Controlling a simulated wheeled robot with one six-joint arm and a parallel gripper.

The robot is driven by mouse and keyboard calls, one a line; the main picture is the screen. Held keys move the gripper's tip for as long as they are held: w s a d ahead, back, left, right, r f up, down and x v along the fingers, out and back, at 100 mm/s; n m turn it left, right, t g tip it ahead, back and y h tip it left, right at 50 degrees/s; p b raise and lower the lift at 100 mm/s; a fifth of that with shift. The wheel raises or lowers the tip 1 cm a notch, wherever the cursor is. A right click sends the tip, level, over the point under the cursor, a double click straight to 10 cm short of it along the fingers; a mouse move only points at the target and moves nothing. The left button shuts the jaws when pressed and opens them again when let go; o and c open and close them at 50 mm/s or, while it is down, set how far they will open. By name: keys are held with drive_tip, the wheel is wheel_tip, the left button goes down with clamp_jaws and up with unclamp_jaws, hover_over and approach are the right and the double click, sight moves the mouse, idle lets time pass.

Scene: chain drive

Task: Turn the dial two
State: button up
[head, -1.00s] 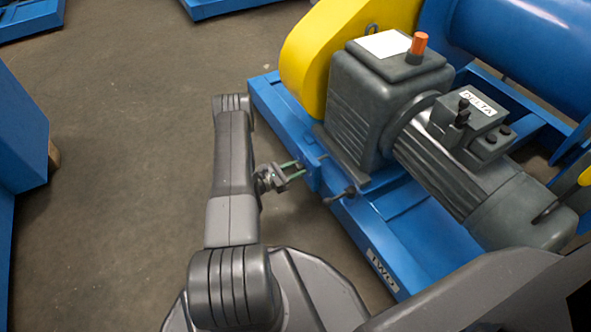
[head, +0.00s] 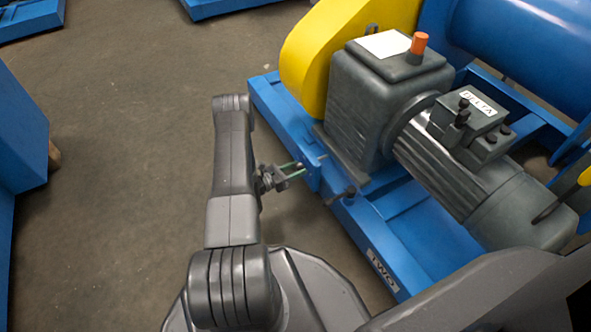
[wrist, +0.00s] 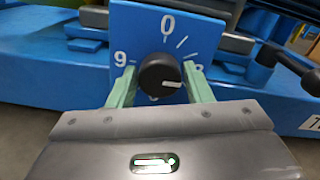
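A black dial (wrist: 160,76) sits on a blue plate (wrist: 197,27) in the wrist view. The plate has 0 at the top, 9 at the left and a partly hidden mark at the right. The dial's white pointer line points right and slightly down. My gripper (wrist: 162,88) has pale green fingers, one on each side of the dial, with gaps between them and the knob. In the head view my gripper (head: 291,171) is at the side of the blue frame (head: 375,230), which bears a label TWO (head: 382,270). The dial face is not visible there.
A dark lever (wrist: 285,68) sticks out right of the dial plate; it also shows in the head view (head: 343,195). A grey gearbox and motor (head: 385,100) with a DELTA label stand on the frame, beside a yellow guard (head: 320,40). Open floor (head: 110,150) lies left.

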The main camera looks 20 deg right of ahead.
drive_tip(key=shift+o, duration=1.1)
drive_tip(key=shift+a, duration=0.2)
drive_tip(key=s+a+p, duration=0.1)
drive_tip(key=a+p, duration=0.2)
drive_tip(key=a, duration=1)
drive_tip(key=shift+a+p, duration=0.2)
drive_tip(key=shift+p, duration=0.15)
drive_tip(key=shift+d, duration=0.1)
